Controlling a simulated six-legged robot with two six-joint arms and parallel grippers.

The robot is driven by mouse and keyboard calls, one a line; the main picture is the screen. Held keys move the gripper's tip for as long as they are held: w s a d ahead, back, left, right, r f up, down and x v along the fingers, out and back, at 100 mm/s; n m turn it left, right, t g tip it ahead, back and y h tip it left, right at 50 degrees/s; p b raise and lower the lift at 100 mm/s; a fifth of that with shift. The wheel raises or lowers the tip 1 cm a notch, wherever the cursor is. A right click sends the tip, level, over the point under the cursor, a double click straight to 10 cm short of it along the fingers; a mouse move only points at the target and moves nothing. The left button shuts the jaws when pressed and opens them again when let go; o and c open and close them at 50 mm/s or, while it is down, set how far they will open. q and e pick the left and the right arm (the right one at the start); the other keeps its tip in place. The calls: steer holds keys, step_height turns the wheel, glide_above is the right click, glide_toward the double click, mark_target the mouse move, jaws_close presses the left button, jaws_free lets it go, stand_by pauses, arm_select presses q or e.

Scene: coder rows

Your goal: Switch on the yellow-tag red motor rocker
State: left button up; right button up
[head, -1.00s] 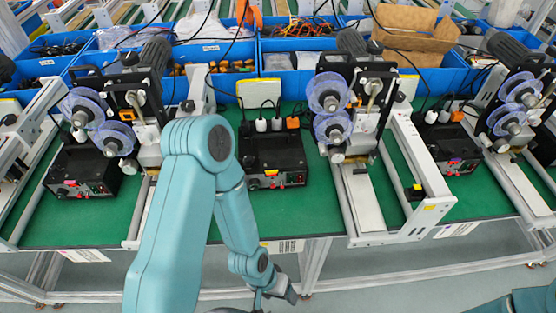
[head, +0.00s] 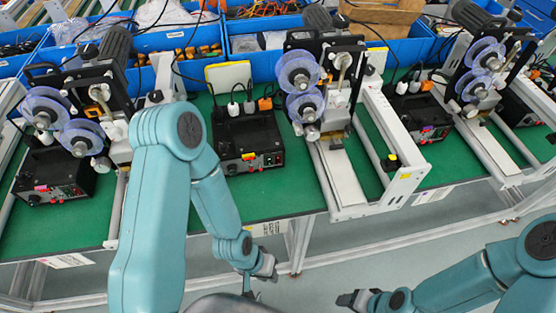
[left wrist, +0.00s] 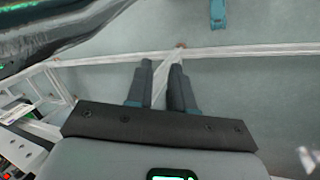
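A black control box (head: 248,140) with a small yellow tag (head: 249,157) on its front stands on the green bench in the head view, right of my left arm. Small red controls (head: 275,158) show on its front panel, too small to tell which is the rocker or how it is set. My left gripper (head: 268,268) hangs below the bench's front edge, away from the box. In the left wrist view its two dark fingers (left wrist: 162,66) are apart with nothing between them. My right gripper (head: 352,299) is low over the floor; its finger gap is unclear.
Similar black boxes stand at left (head: 52,178) and right (head: 422,116), with other tag colours. Reel machines with purple discs (head: 305,104) and metal frames (head: 390,140) flank the middle box. Blue bins (head: 265,50) line the back. Floor in front is clear.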

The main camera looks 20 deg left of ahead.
arm_select(q)
steer(key=shift+w, duration=0.1)
jaws_close()
stand_by(1.4)
